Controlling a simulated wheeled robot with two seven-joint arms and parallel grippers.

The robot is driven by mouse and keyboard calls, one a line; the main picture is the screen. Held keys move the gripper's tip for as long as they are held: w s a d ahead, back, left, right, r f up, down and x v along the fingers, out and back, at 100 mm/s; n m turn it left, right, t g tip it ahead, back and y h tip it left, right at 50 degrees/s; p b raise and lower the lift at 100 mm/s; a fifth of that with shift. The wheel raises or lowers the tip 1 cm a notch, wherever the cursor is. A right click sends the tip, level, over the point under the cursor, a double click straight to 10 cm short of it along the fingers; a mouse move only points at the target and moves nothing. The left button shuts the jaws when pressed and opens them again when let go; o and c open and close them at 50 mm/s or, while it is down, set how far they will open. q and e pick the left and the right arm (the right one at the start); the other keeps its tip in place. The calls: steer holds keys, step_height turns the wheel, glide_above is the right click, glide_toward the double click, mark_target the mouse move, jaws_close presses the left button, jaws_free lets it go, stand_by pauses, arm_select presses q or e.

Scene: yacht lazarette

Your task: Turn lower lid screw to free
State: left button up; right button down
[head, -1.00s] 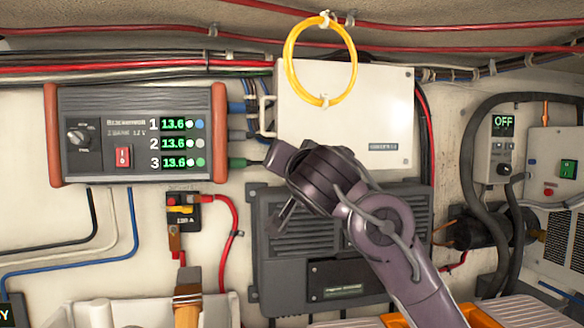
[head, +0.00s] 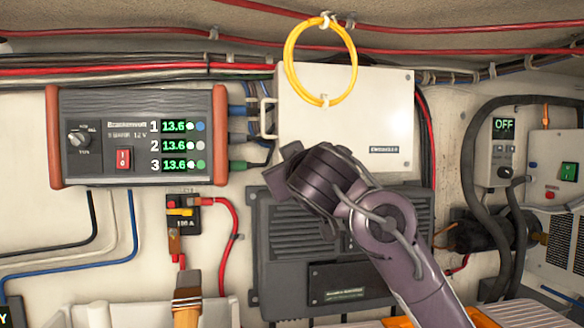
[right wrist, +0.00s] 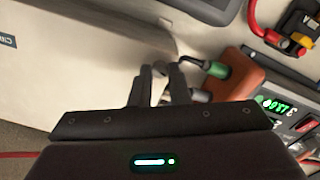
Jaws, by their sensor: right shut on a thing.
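The white lidded box (head: 345,125) is fixed on the wall, and its lid is closed. My right gripper (right wrist: 168,72) is at the box's lower left corner in the head view, where the wrist hides that corner and the lower lid screw. In the right wrist view the two fingers are close together at the box edge, shut on a small grey part that I take as the lower lid screw; the fingertips mostly cover it. My left gripper is not in view.
A charger (head: 90,140) with red end caps is left of the box, and a green-sleeved cable (right wrist: 217,70) runs close beside my fingers. A yellow cable loop (head: 290,70) hangs over the box's top. A dark finned unit (head: 280,270) is below.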

steer(key=shift+n, duration=1.9)
steer(key=c, duration=1.4)
jaws_free()
steer(key=shift+o, duration=0.2)
steer(key=shift+s, duration=0.1)
steer(key=s+d+b, duration=0.1)
steer(key=s+b, duration=0.2)
steer(key=s, duration=0.4)
steer(key=shift+s+d, duration=0.25)
